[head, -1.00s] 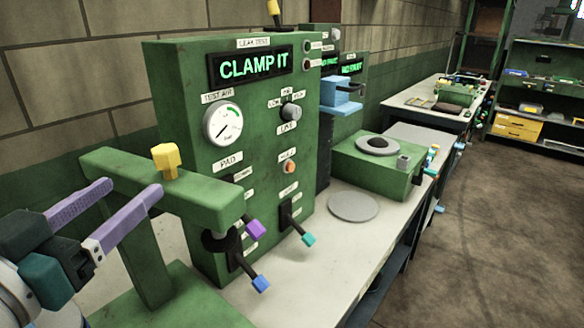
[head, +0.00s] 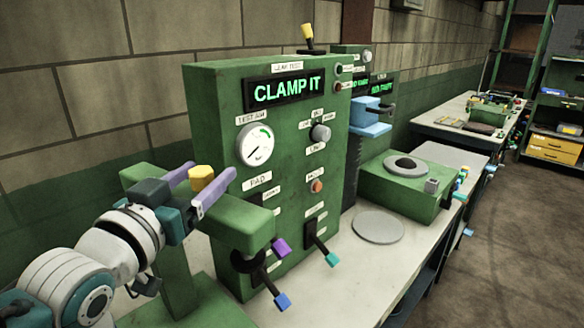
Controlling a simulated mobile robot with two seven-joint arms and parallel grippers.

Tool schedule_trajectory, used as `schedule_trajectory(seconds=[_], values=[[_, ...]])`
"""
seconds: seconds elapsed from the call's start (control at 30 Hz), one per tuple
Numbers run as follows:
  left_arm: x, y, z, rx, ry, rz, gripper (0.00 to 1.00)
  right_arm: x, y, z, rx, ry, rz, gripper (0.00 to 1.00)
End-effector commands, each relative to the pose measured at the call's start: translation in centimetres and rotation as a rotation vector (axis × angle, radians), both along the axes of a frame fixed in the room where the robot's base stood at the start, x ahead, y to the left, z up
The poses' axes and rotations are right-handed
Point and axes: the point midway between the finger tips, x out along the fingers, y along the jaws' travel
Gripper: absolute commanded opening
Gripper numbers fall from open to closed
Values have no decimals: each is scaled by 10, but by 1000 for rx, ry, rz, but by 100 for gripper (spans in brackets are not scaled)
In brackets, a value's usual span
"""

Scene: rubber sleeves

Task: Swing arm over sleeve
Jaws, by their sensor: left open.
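The green swing arm (head: 240,226) reaches out horizontally from its post, beside the green leak-test panel (head: 215,95). A yellow knob (head: 201,178) stands upright on top of it. My left gripper (head: 206,184) is open, its two purple fingers on either side of the knob; I cannot tell whether they touch it. A dark round part (head: 245,262) shows under the arm's outer end, partly hidden. I cannot make out a sleeve there. The panel display (head: 287,89) reads "CLAMP IT". My right gripper is not in view.
Purple (head: 281,247), blue (head: 282,301) and teal (head: 332,259) handles stick out in front of the panel. The front bench top (head: 335,300) is clear.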

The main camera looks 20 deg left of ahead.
Motion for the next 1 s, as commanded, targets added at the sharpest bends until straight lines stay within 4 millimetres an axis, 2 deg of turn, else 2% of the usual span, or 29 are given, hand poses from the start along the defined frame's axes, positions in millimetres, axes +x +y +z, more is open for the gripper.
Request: schedule_trajectory(seconds=[0.1,0.73,1.0], values=[[0,0,0,0,0,0,73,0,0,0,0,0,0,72],[0,0,0,0,0,0,2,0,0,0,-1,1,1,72],[0,0,0,0,0,0,0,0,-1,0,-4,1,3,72]])
